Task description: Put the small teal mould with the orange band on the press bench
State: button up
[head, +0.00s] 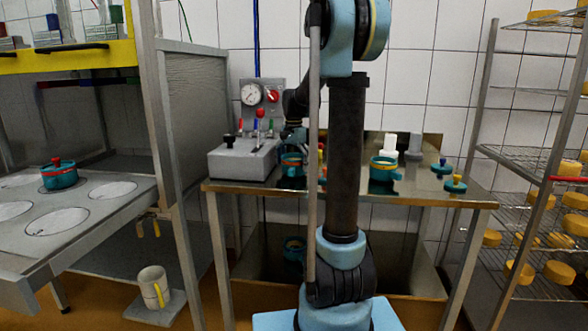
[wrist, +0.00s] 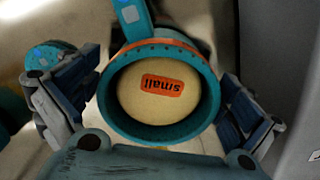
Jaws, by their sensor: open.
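A teal mould (wrist: 108,105) with an orange band fills the middle of the wrist view. A pale round with an orange "small" label (wrist: 162,86) is inside it. My gripper (wrist: 160,108) is open, with one finger on each side of this mould. I cannot tell whether the fingers touch it. In the head view a teal mould (head: 292,168) stands on the steel table, just below my gripper (head: 292,144). At the left is a bench with round recesses (head: 100,213), under a yellow beam; it looks like the press bench.
A red-topped teal mould (head: 60,177) stands at a rear recess. Another teal mould (head: 384,172) and two teal lids (head: 442,168) (head: 455,186) are on the steel table (head: 420,195). A grey box with levers (head: 242,160) sits left of my gripper. A steel post (head: 160,130) separates the benches.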

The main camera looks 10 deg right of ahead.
notch_tip(320, 180, up, 12)
jog(key=s+f+n+t, duration=0.15)
jog(key=s+f, duration=0.25)
jog(key=s, duration=0.5)
jog(key=s+f+n+g, duration=0.1)
jog(key=s+f+n, duration=0.25)
jog(key=s, duration=0.65)
jog(key=s+d+f+n+t, duration=0.1)
jog(key=s+f+n, duration=0.3)
jog(key=s+f, duration=1.1)
notch_tip(320, 180, down, 2)
jog(key=shift+s+d+f+n+t, duration=0.2)
jog(key=shift+s+f+n+t, duration=0.05)
jog(key=shift+s+n+t, duration=0.15)
jog(key=shift+w+f, duration=0.2)
jog(key=shift+w, duration=0.3)
